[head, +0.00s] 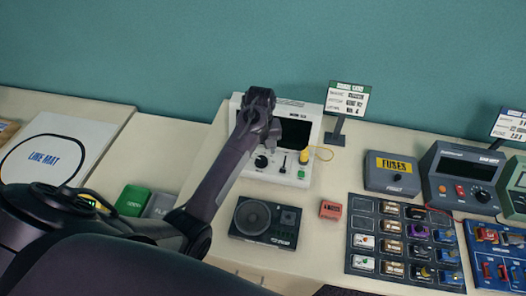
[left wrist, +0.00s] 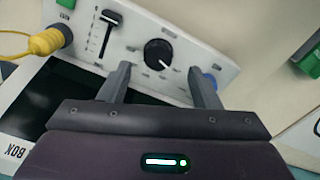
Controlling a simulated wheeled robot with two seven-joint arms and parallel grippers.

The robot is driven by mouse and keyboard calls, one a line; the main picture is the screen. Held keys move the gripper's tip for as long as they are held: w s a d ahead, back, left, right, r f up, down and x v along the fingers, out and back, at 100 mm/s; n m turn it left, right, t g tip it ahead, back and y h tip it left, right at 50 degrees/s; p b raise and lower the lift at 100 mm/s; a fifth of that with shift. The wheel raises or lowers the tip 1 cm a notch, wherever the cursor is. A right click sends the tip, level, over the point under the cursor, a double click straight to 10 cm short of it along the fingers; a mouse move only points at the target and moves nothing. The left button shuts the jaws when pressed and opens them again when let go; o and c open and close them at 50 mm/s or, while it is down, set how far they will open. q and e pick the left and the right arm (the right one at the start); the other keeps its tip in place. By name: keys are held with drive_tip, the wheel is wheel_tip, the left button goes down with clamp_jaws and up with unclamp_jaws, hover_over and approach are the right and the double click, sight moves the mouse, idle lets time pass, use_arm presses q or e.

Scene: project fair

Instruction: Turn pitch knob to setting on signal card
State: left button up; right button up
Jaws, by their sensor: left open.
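The white signal box (head: 236,112) with a dark screen stands on the table against the wall. Its black round knob (head: 261,161) shows at the lower left of its panel. In the left wrist view the knob (left wrist: 158,53) has a white pointer toward the picture's lower right. My left gripper (head: 262,133) hangs over the box, partly hiding its screen. In the left wrist view my left gripper (left wrist: 161,76) is open, its fingers on either side of the knob's line and apart from it. The signal card (head: 347,98) stands behind; its small settings are not surely readable. My right gripper is not in view.
A slider (left wrist: 106,33) and a yellow plug with cable (left wrist: 47,41) sit beside the knob. A black speaker unit (head: 266,221), small red box (head: 330,209), fuses box (head: 392,173) and parts tray (head: 365,209) stand nearby. Bare table lies between box and speaker.

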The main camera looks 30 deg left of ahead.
sight(261, 159)
use_arm(q)
wheel_tip(261, 159, down, 4)
drive_tip(key=shift+w+r+p, duration=0.1)
drive_tip(key=shift+p, duration=0.3)
drive_tip(key=shift+w+f, duration=0.1)
drive_tip(key=shift+f, duration=0.5)
drive_tip(key=c, duration=1)
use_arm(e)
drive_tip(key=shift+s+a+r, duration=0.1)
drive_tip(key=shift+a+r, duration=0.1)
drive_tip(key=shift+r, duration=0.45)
